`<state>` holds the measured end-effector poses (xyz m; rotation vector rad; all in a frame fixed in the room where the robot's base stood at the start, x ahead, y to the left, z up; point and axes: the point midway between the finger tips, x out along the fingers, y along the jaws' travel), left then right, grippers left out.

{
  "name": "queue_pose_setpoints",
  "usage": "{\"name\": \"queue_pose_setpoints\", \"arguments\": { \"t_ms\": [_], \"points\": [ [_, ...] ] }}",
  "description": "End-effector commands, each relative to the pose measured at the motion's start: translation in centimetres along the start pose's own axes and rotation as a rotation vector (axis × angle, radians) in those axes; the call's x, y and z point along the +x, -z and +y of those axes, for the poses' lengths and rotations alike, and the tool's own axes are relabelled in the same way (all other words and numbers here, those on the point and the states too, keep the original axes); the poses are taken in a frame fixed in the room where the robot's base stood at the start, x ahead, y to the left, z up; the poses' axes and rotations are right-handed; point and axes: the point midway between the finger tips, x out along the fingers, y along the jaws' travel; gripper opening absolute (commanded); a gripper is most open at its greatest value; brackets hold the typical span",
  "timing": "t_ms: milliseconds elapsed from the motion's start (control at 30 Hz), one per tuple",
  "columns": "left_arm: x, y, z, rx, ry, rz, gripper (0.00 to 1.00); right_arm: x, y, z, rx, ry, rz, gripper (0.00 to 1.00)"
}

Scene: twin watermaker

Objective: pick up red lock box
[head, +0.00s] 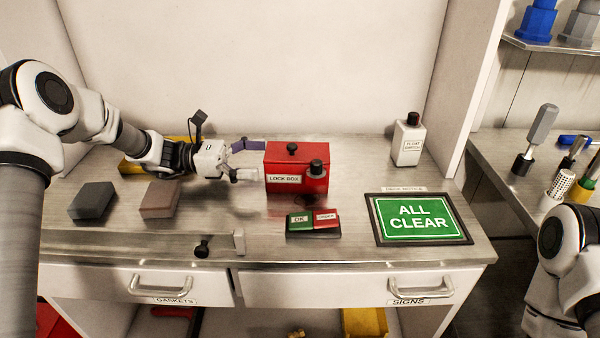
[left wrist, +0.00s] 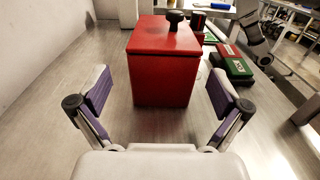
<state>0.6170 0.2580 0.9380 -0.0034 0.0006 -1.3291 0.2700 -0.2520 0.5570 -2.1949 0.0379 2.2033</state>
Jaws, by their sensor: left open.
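The red lock box (head: 290,172) stands upright on the steel counter, with a white "LOCK BOX" label, a black knob on its lid and a black-topped red part at its right front. My left gripper (head: 250,160) is open at the box's left side, its fingers pointing at the box. In the left wrist view the box (left wrist: 165,75) stands ahead, centred between the two spread purple-padded fingers (left wrist: 158,98). The gap between the fingers is empty. My right arm shows at the right edge, but its gripper is not visible.
The OK tile block (head: 313,223) and the green ALL CLEAR sign (head: 418,218) lie in front and to the right. A white float switch bottle (head: 408,142) stands behind. A dark grey block (head: 92,201) and a brown block (head: 160,198) lie left. Drawers are below the counter edge.

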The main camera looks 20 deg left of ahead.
Motion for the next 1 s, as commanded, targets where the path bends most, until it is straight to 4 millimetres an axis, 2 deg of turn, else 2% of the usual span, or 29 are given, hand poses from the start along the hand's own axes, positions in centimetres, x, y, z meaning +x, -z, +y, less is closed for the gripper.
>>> {"name": "queue_pose_setpoints", "arguments": {
  "t_ms": [400, 633, 767, 800, 867, 900, 1000],
  "points": [
    [6.6, -0.1, -0.1, -0.002, 0.003, 0.002, 1.00, -0.2, 0.0, 0.0, 0.000, 0.000, 0.000, 0.40],
    [6.8, -0.1, -0.1, -0.001, 0.001, 0.000, 1.00, -0.2, 0.0, 0.0, 0.000, 0.000, 0.000, 0.40],
    [6.8, -0.1, -0.1, -0.001, 0.001, 0.000, 0.54, -0.2, 0.0, 0.0, 0.000, 0.000, 0.000, 0.40],
    [6.8, -0.1, -0.1, -0.001, 0.001, 0.000, 0.40, -0.2, 0.0, 0.0, 0.000, 0.000, 0.000, 0.40],
    [6.8, -0.1, -0.1, -0.001, 0.001, 0.000, 0.19, -0.2, 0.0, 0.0, 0.000, 0.000, 0.000, 0.40],
    [6.8, -0.1, -0.1, -0.001, 0.001, 0.000, 0.13, -0.2, 0.0, 0.0, 0.000, 0.000, 0.000, 0.40],
    [6.8, -0.2, 0.0, 0.000, 0.001, -0.001, 0.13, -0.2, 0.0, 0.0, 0.000, 0.000, 0.000, 0.40]
  ]
}}
